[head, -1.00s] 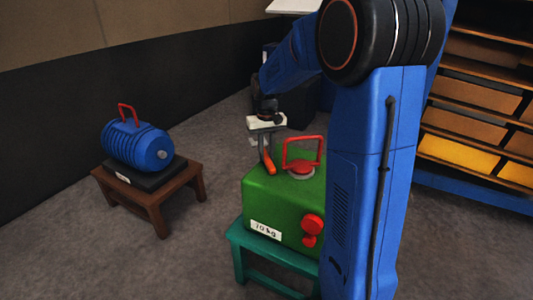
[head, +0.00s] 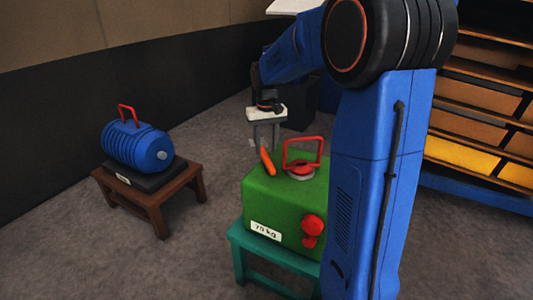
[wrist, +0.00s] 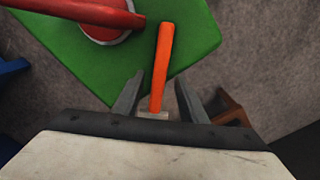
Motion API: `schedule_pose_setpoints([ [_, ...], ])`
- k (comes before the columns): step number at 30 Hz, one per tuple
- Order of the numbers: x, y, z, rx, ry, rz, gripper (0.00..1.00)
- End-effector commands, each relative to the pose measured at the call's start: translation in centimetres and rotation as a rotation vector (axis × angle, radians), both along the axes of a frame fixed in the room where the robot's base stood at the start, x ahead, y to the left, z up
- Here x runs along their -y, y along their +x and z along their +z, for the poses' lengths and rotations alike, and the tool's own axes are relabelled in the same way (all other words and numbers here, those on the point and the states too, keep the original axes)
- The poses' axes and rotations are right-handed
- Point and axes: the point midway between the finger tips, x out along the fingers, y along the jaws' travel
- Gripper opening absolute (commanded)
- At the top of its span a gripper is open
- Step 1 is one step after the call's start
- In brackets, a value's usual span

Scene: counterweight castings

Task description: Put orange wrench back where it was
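The orange wrench (head: 267,162) lies on top of the green casting (head: 285,203), near its far left edge and left of the red handle. In the wrist view the wrench (wrist: 162,62) runs lengthwise between my fingers, with a grey end close to the palm. My gripper (head: 266,149) is open just above the wrench. In the wrist view a gap shows on each side of the wrench between the fingertips (wrist: 160,79), and neither finger appears to touch it.
The red loop handle (head: 303,150) stands beside the wrench on the casting, which rests on a teal stool (head: 262,262). A blue ribbed casting (head: 136,146) sits on a brown stool (head: 152,195) at left. Shelves (head: 485,100) stand at right.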

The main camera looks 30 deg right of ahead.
Motion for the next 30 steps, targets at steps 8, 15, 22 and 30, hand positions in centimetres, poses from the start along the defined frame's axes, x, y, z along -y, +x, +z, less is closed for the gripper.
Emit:
schedule_pose_setpoints([
  [8, 0.0, 0.1, 5.4, 0.003, -0.001, 0.0, 0.39],
  [15, 0.0, 0.0, 8.0, 0.0, 0.0, 0.0, 0.39],
  [22, -0.8, -1.9, 9.1, 0.023, -0.004, 0.011, 0.39],
  [30, -3.6, -8.7, 10.2, 0.1, -0.015, 0.05, 0.39],
])
